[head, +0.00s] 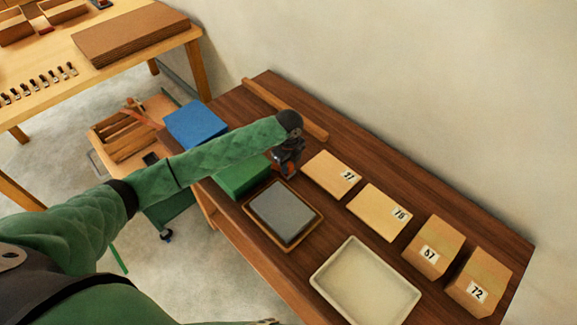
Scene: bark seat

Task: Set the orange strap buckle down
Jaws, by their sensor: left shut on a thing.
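My left gripper (286,168) is over the dark wooden bench (335,143), between the green block and the card marked 37. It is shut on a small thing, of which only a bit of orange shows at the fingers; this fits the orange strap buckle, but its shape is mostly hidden. I cannot tell whether it touches the bench top. My right gripper is not clearly in view.
A grey pad in a wooden tray (259,231), a cream tray (318,284), a green block (240,178) and a blue block (196,124) are nearby.

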